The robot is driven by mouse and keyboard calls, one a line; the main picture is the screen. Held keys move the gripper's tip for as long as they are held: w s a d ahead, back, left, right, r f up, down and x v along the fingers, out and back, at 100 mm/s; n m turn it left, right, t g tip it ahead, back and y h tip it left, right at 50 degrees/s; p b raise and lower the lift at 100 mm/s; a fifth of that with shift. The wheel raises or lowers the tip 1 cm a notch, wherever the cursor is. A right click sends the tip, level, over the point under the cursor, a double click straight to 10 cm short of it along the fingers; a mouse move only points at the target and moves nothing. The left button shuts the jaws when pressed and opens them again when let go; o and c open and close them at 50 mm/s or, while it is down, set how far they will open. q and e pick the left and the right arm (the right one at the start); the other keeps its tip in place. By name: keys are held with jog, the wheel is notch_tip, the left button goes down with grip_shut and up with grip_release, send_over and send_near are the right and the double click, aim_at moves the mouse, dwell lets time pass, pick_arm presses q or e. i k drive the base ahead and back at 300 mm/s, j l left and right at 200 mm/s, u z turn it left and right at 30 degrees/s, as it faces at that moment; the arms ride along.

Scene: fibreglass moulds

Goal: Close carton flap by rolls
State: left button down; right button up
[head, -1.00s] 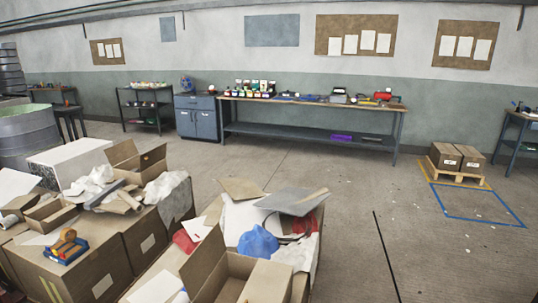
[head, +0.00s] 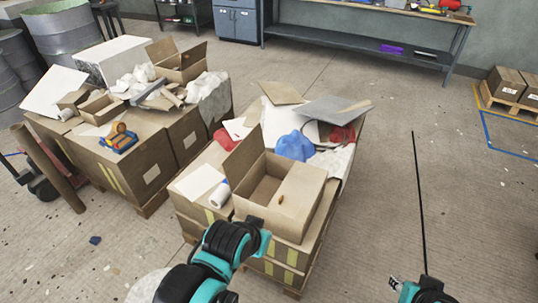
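The open carton (head: 262,187) sits on the front stack of boxes. Its left flap (head: 243,163) stands up, tilted outward, and a right-hand panel (head: 297,204) lies flat over part of the opening. Part of the dark interior shows. A white roll (head: 220,195) stands just left of the carton. My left gripper (head: 266,243) is low in front of the carton's near side; its fingers are mostly hidden. My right gripper (head: 394,284) is at the lower right, away from the carton, over the floor. It is too small to tell whether it is open.
Blue cloth (head: 295,146), a grey sheet (head: 334,109) and loose cardboard lie behind the carton. A tape dispenser (head: 120,138) rests on the left box stack. A brown post (head: 47,168) stands at far left.

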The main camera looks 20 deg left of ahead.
aim_at(236, 166)
jog(key=j+z, duration=0.4)
jog(key=j, duration=0.2)
jog(key=k+j+z, duration=0.15)
jog(key=j+z, duration=0.3)
jog(key=j, duration=0.15)
jog(key=k+j, duration=0.1)
jog(key=j, duration=0.3)
jog(key=k+j+z, duration=0.1)
jog(key=j, duration=0.3)
jog(key=k+j, duration=0.1)
jog(key=j, duration=0.25)
jog(key=k+j, duration=0.15)
jog(key=j, duration=0.25)
jog(key=k+j+z, duration=0.1)
jog(key=j, duration=0.3)
jog(key=k+j, duration=0.1)
jog(key=j, duration=0.25)
jog(key=k+j+z, duration=0.1)
jog(key=j, duration=0.3)
jog(key=j+z, duration=0.25)
jog(key=i+l+z, duration=0.15)
jog(key=i+z, duration=0.25)
jog(key=k+l, duration=0.05)
jog(key=k, duration=0.05)
